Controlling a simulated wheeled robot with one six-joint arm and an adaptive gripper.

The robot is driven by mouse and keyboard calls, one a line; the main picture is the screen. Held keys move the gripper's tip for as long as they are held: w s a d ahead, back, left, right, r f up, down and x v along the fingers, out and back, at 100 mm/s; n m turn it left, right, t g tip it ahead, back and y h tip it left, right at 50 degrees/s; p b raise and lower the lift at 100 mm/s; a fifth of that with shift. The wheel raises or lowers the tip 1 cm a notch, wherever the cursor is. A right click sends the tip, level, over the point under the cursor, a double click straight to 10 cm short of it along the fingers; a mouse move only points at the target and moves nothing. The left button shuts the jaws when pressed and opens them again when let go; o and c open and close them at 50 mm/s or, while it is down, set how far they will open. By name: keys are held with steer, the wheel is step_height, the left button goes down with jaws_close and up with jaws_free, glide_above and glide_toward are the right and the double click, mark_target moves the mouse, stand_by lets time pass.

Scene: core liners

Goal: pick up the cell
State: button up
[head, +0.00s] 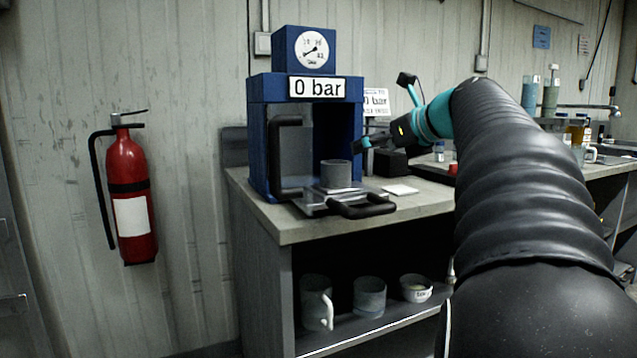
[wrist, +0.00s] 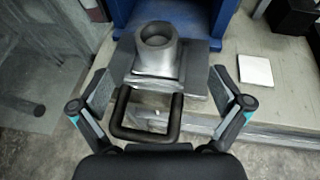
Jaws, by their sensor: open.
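The cell, a grey metal cylinder (head: 336,174) with an open, hollow top, stands upright on a metal sliding plate (head: 312,206) at the front of the blue press (head: 259,140). In the wrist view the cell (wrist: 157,48) is at upper centre, beyond the plate's black handle (wrist: 146,137). My gripper (wrist: 161,82) is open and empty, its two fingers spread wide to either side of the handle and the plate. In the head view my gripper (head: 368,145) is above and right of the cell, apart from it.
The press gauge sign (head: 317,87) reads 0 bar. A white square pad (head: 400,190) lies on the bench right of the plate. A shelf below holds several containers (head: 369,296). A red fire extinguisher (head: 131,190) hangs on the left wall. Bottles stand on the right bench.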

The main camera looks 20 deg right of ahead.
glide_toward(336, 162)
steer(key=shift+w+a+f, duration=0.35)
steer(key=shift+w+a, duration=0.15)
steer(key=shift+w, duration=0.1)
steer(key=shift+w+a+f, duration=0.4)
steer(key=shift+w+a, duration=0.1)
steer(key=shift+w, duration=0.05)
steer(key=shift+x, duration=2.6)
steer(key=shift+s+a, duration=0.15)
steer(key=c, duration=1.8)
steer(key=shift+r, duration=0.15)
steer(key=shift+c, duration=0.3)
